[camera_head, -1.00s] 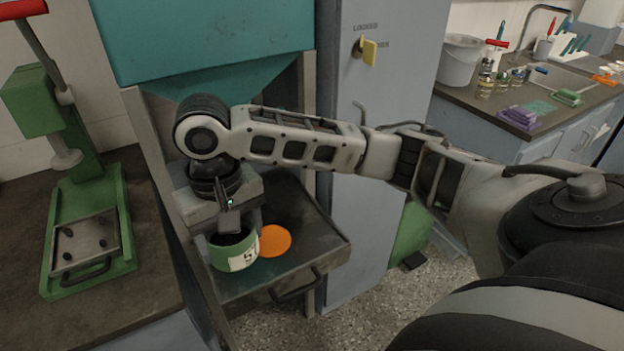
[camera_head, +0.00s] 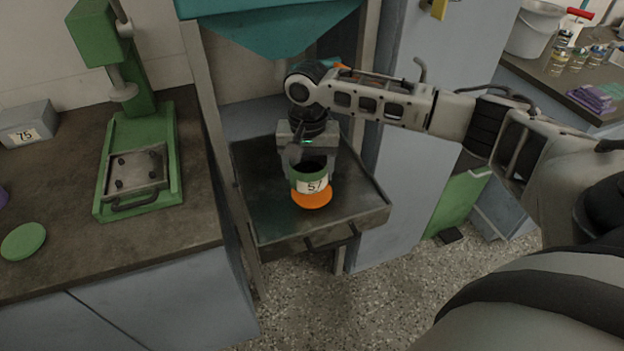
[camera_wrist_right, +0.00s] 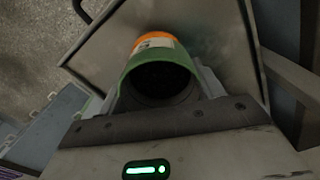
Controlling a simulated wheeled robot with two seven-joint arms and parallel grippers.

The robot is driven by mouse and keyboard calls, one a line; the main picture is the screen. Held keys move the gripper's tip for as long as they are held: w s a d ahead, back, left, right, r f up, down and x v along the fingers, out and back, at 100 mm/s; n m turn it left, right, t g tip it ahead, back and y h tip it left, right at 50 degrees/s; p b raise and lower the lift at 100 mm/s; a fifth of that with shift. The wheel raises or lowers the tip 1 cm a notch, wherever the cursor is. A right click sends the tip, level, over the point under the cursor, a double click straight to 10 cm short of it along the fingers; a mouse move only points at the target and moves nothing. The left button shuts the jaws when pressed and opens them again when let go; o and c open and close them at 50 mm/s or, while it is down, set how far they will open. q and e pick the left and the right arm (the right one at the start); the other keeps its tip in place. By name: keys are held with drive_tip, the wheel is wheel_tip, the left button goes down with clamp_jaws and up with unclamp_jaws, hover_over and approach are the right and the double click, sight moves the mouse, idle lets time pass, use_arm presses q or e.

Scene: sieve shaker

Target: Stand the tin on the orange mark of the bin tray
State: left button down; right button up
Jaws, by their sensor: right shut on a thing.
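The tin (camera_head: 310,185) is a green open-topped can with a white numbered label and a dark inside. My right gripper (camera_head: 309,168) is shut on it from behind. The tin is upright over the orange mark (camera_head: 313,202) of the bin tray (camera_head: 265,205). The front part of the mark shows below the tin; the tin hides the rest. I cannot tell whether its base touches the tray. In the right wrist view the tin (camera_wrist_right: 160,75) sits between the fingers, with the orange mark (camera_wrist_right: 153,37) just beyond it. My left gripper is out of view.
The teal hopper (camera_head: 275,25) hangs above the tray, with a frame post (camera_head: 203,95) on its left. A green press (camera_head: 140,165), a green lid (camera_head: 23,241) and a grey box (camera_head: 28,123) stand on the left bench. The grey locker (camera_head: 405,150) stands to the right.

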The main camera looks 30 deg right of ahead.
sight(312, 180)
drive_tip(key=shift+w+d+f, duration=0.15)
drive_tip(key=shift+d+f, duration=0.3)
drive_tip(key=shift+f, duration=0.1)
wheel_tip(312, 180, down, 2)
drive_tip(key=shift+d+f, duration=0.15)
drive_tip(key=shift+f, duration=0.55)
drive_tip(key=o, duration=1)
drive_tip(key=shift+f, duration=0.15)
drive_tip(key=shift+o, duration=0.2)
drive_tip(key=shift+w+r, duration=0.1)
drive_tip(key=shift+r, duration=0.15)
wheel_tip(312, 180, up, 12)
